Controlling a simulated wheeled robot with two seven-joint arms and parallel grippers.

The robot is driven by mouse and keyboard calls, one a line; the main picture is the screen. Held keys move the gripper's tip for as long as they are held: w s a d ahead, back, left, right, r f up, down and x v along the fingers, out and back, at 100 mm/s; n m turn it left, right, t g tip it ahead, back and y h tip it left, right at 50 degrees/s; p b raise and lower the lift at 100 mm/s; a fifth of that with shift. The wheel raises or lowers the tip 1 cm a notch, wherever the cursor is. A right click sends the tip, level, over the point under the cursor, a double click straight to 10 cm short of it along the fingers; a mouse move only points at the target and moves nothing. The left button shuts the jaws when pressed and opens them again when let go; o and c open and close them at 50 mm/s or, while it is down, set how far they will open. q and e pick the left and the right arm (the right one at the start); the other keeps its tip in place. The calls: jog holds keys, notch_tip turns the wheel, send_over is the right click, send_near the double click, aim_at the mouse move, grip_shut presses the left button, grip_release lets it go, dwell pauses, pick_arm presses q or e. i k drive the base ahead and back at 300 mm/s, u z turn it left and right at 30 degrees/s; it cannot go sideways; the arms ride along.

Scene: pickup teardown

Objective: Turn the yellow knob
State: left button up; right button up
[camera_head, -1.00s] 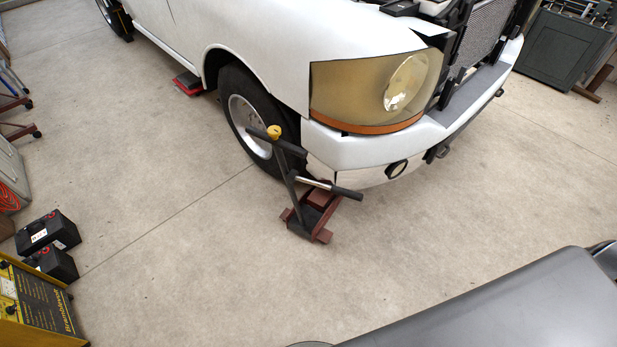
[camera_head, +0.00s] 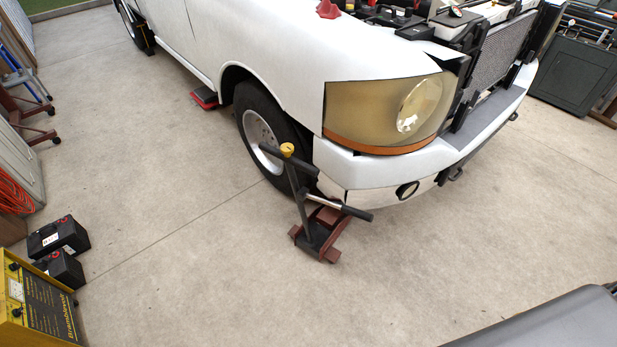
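A small yellow knob (camera_head: 287,149) sits at the top of the upright handle of a floor jack (camera_head: 318,236). The handle has a black crossbar and leans slightly. A second bar with a black grip sticks out to the right, lower down. The dark red jack stands on the floor by the white pickup's (camera_head: 300,60) front wheel, at its front bumper. Neither of my grippers shows in the head view.
Black batteries (camera_head: 58,238) and a yellow charger box (camera_head: 40,305) stand at the lower left. A dark grey cabinet (camera_head: 570,72) stands at the upper right. Concrete floor (camera_head: 200,270) around the jack's near side is clear.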

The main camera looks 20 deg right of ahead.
aim_at(287, 148)
jog(key=u, duration=2.5)
jog(key=k, duration=1.15)
jog(key=z, duration=1)
